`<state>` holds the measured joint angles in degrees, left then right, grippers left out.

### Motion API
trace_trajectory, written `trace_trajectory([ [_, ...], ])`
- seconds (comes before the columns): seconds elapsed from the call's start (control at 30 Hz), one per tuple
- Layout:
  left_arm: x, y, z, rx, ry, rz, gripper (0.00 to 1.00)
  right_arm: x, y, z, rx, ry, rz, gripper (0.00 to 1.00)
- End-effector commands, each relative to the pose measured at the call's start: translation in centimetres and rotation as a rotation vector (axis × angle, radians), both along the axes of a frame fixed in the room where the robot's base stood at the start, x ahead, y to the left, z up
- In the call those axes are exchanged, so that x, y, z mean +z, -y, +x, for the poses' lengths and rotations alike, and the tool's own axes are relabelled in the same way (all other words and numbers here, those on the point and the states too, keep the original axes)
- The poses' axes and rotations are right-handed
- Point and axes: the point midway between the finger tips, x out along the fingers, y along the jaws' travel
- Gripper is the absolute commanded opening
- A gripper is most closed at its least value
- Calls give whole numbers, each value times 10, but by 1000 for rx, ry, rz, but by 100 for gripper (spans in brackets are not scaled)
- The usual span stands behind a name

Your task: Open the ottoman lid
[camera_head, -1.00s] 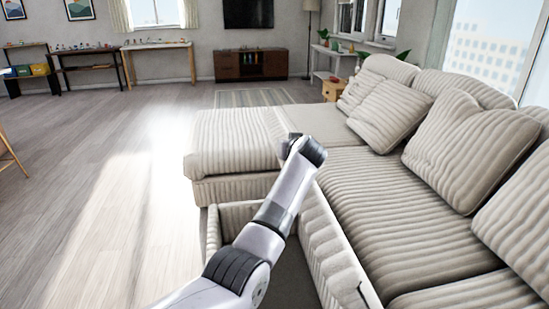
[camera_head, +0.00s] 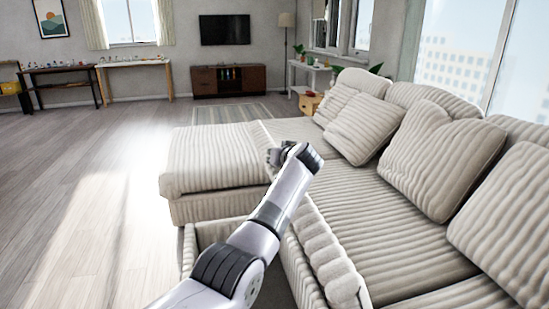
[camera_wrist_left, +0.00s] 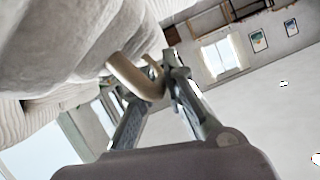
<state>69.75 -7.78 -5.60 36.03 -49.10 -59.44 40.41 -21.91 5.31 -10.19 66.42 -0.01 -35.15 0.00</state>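The ottoman is the beige ribbed storage box in the lower middle of the head view, its front rim (camera_head: 187,250) showing left of my arm. Its lid (camera_head: 325,255) stands raised along the right side, against the sofa seat, and a grey interior shows below my arm. My left gripper (camera_head: 273,157) is at the far end of this section, mostly hidden by my wrist. In the left wrist view, its fingers (camera_wrist_left: 165,80) come together around a tan loop handle (camera_wrist_left: 135,75) beside pale upholstery. My right gripper is not in view.
The chaise section (camera_head: 215,155) lies just beyond the box. The sofa seat (camera_head: 385,230) and several cushions (camera_head: 440,165) fill the right side. The wooden floor (camera_head: 90,190) at left is clear. A TV cabinet (camera_head: 230,80) stands far back.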

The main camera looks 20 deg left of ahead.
Motion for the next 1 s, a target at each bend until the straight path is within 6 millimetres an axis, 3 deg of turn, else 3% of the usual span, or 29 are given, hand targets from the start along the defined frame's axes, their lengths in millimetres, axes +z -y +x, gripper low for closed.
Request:
trace_trajectory([
  [0.27, -1, 0, 0, 0, -1, -1, 31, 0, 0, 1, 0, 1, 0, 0],
  [0.67, 1, 2, -2, 0, 1, 0, 31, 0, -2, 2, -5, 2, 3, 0],
  [1.0, 13, 22, -28, -2, 3, -2, 31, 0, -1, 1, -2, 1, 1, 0],
])
